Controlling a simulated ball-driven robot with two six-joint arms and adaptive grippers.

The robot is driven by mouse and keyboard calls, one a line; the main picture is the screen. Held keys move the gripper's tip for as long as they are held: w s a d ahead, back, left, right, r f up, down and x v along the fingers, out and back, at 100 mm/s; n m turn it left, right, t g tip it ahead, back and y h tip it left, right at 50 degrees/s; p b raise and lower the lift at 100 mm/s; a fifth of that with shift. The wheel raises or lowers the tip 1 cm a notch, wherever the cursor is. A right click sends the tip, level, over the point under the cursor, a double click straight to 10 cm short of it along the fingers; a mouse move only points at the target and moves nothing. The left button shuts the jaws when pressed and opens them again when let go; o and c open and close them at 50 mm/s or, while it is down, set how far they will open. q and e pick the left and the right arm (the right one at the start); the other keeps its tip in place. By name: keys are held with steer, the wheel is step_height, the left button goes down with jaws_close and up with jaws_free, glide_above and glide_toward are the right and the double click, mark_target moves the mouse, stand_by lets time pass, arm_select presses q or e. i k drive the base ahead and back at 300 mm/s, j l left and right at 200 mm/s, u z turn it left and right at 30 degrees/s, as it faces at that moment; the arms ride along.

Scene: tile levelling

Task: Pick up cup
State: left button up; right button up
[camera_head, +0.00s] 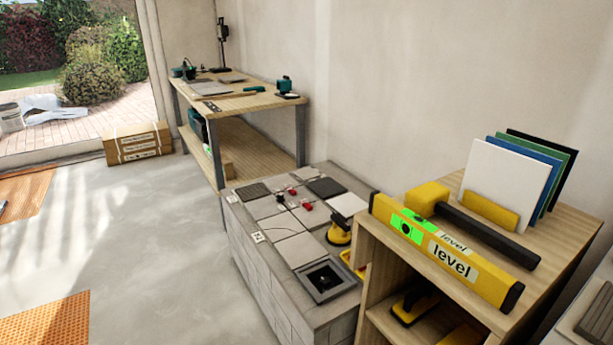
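No drinking cup shows. A yellow and black suction cup (339,234) stands on the tiled block (318,300), near its right side and behind a dark square recess. Another yellow and black tool (414,307), perhaps a second suction cup, lies inside the wooden shelf unit, partly in shadow. Neither of my grippers is in view.
A yellow level (445,252) and a yellow-headed mallet (470,225) lie on the wooden shelf unit (588,225), beside upright coloured panels (515,180). A workbench (255,100) stands behind. The grey floor (140,240) at left is mostly open.

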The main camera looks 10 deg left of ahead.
mark_target(340, 236)
steer(key=j+z, duration=0.1)
steer(key=z, duration=1)
steer(key=j+z, duration=0.45)
steer(key=j, duration=0.15)
steer(key=j+z, duration=0.5)
steer(key=j, duration=0.15)
steer(key=k+j+z, duration=0.15)
steer(key=j+z, duration=0.3)
steer(key=k+j, duration=0.15)
steer(key=j, duration=0.2)
steer(key=k+j, duration=0.1)
steer(key=j, duration=0.3)
steer(key=k+j+z, duration=0.1)
steer(key=j, duration=0.25)
steer(key=k+j, duration=0.2)
steer(key=j, duration=0.2)
steer(key=k+j, duration=0.15)
steer(key=j, duration=0.2)
steer(key=z, duration=0.05)
